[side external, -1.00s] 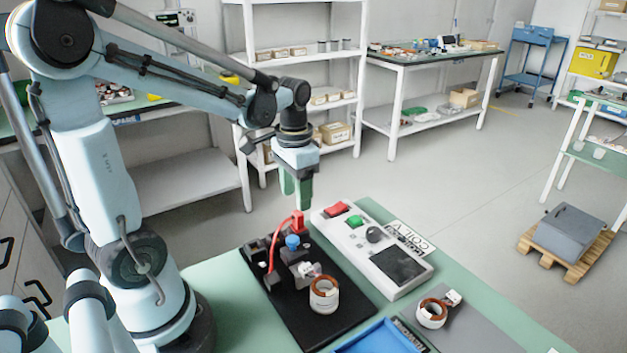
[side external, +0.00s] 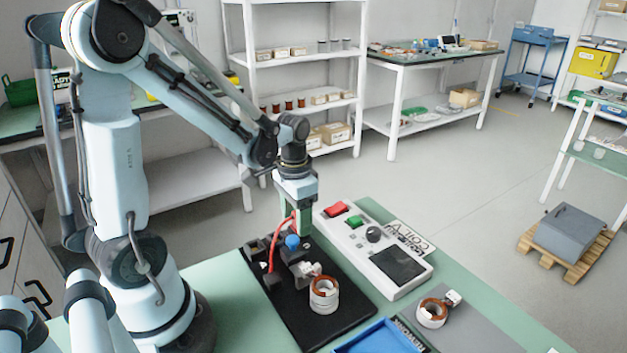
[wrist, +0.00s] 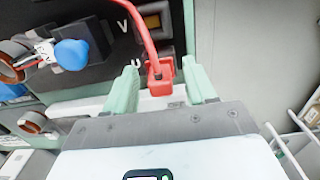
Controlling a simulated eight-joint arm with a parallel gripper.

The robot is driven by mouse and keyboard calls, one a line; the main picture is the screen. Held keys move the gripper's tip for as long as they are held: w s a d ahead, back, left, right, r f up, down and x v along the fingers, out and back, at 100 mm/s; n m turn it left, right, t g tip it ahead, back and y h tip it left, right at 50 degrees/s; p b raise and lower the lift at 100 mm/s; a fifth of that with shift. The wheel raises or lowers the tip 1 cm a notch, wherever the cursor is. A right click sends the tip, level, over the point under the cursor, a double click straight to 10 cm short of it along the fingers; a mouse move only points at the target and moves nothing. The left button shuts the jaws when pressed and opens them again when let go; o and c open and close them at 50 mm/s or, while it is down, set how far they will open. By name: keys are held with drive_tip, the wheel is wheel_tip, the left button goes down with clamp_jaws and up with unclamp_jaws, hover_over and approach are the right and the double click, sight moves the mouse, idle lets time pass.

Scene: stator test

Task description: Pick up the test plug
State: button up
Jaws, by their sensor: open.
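The test plug (wrist: 161,78) is a red block with a red cable on the black board (side external: 325,328), beside the letters U and V in the wrist view. My gripper (wrist: 162,85) is open, with its green fingers on either side of the plug and gaps on both sides. In the side external view, my gripper (side external: 303,222) is low over the back of the board. There its fingers hide most of the plug, and the red cable (side external: 272,256) shows to the left.
A blue-topped part (side external: 292,242) and a stator with copper windings (side external: 323,295) stand close by on the board. The tester box (side external: 385,277) is just right of my gripper. A second stator (side external: 432,314) and a blue tray (side external: 375,341) are towards the front.

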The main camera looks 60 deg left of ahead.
drive_tip(key=shift+c, duration=0.3)
clamp_jaws()
drive_tip(key=shift+r, duration=0.1)
drive_tip(key=shift+r, duration=0.8)
wheel_tip(320, 180, up, 2)
drive_tip(key=s+d+r, duration=0.3)
drive_tip(key=d+r, duration=0.4)
drive_tip(key=d, duration=0.4)
drive_tip(key=shift+s+a+f, duration=0.35)
drive_tip(key=shift+a+f, duration=1.05)
drive_tip(key=shift+a, duration=0.45)
drive_tip(key=shift+s+a+f, duration=0.35)
drive_tip(key=shift+a+f, duration=1.05)
drive_tip(key=shift+a, duration=0.4)
drive_tip(key=shift+s+a+f, duration=0.35)
drive_tip(key=shift+a+f, duration=1.05)
drive_tip(key=shift+a, duration=0.45)
